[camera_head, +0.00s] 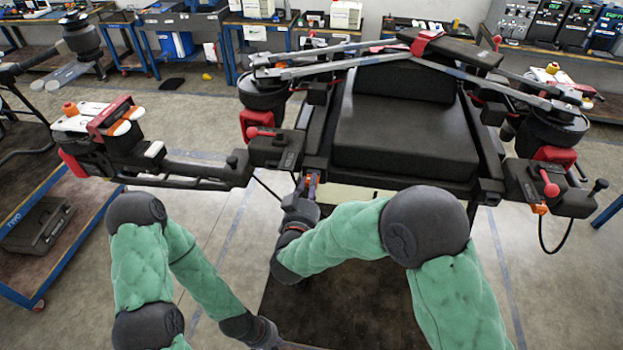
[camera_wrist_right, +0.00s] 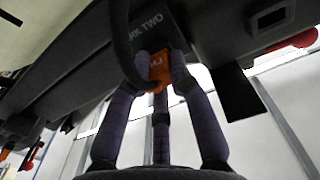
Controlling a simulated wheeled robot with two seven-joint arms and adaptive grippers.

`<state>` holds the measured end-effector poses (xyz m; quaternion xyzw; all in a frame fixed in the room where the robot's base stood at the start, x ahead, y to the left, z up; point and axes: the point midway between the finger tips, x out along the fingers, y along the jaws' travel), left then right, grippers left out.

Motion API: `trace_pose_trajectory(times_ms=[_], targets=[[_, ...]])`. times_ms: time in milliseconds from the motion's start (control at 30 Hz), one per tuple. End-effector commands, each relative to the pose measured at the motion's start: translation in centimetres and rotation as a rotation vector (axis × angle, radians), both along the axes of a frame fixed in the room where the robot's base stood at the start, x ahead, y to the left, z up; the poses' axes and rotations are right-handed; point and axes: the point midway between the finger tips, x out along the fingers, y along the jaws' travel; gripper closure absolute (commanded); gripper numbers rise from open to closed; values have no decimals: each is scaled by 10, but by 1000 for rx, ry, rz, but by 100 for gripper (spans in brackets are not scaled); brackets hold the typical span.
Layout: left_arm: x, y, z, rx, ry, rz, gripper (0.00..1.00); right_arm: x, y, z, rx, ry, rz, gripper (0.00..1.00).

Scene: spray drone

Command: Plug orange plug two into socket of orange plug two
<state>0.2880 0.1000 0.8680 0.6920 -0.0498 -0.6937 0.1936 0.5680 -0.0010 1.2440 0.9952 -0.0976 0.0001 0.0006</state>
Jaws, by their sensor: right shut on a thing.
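The large black spray drone (camera_head: 405,130) fills the upper middle of the head view. My right gripper (camera_head: 309,182) is under the drone's left front side. In the right wrist view my right gripper (camera_wrist_right: 158,75) has its purple-grey fingers shut around an orange plug (camera_wrist_right: 157,68). The plug is right below a dark block (camera_wrist_right: 160,30) with partly hidden lettering ending in "TWO". A black cable (camera_wrist_right: 122,45) curves down beside it. I cannot tell whether the plug is seated, and its socket is hidden. My left gripper (camera_head: 265,335) is low in the head view, away from the drone; its fingers are unclear.
Another orange part (camera_head: 540,208) with a hanging black cable (camera_head: 548,240) is at the drone's right arm. A blue-framed cart (camera_head: 60,265) stands at the left. Workbenches line the back wall. Floor between cart and drone is free.

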Motion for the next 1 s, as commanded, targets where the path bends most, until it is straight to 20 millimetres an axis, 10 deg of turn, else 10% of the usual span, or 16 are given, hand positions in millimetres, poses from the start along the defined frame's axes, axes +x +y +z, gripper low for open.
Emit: trace_pose_trajectory(times_ms=[1000], targets=[[0,0,0,0,0,0,100,-35,7,-1,-1,1,0,100]])
